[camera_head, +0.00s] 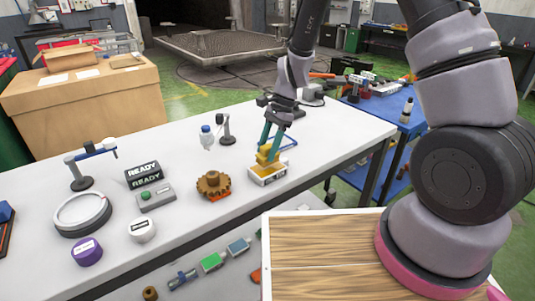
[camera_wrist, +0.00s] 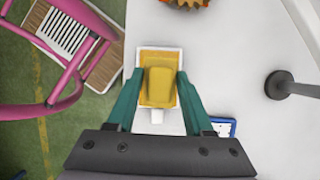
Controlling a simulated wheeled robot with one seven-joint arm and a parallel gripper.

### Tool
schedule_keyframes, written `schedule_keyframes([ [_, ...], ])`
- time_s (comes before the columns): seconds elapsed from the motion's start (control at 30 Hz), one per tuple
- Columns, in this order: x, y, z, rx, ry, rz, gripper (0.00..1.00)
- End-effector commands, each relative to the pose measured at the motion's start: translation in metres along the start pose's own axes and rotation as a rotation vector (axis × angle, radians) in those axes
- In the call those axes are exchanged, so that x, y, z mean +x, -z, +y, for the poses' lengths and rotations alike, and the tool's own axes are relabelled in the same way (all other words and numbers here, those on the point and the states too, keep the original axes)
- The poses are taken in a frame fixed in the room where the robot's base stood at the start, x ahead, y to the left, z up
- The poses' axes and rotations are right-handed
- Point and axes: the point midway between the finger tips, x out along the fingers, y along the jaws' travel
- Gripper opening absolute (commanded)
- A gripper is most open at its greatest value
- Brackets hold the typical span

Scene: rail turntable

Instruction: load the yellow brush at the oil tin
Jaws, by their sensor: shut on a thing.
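The yellow brush (camera_head: 266,157) is held between the teal fingers of my gripper (camera_head: 270,148). In the wrist view the brush (camera_wrist: 159,83) sits between the fingertips (camera_wrist: 160,76), with a finger on each side. The oil tin (camera_head: 268,179) is a shallow white rectangular tray with amber inside, on the white bench. In the wrist view its white rim (camera_wrist: 137,60) shows around the brush, which is over or in the tin. The underside of the brush is hidden, so I cannot tell whether it touches the oil.
A brown gear (camera_head: 212,184) stands close to the left of the tin. A blue-framed item (camera_wrist: 223,127) lies near it. A small dark-based stand (camera_head: 227,138) and a blue-capped bottle (camera_head: 207,140) are behind. A READY sign (camera_head: 144,173) and a white ring (camera_head: 82,212) are further left.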

Motion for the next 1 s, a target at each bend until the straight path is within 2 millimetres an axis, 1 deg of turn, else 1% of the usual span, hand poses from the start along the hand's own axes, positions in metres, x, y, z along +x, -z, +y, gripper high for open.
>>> schedule_keyframes([
  [0.1, -0.010, -0.004, -0.001, -0.002, 0.003, 0.000, 0.07],
  [0.5, -0.038, -0.016, -0.001, -0.001, 0.003, 0.000, 0.07],
  [0.67, -0.042, -0.018, 0.000, 0.000, 0.001, -0.001, 0.07],
  [1.0, -0.042, -0.018, 0.000, 0.000, 0.001, -0.001, 0.07],
])
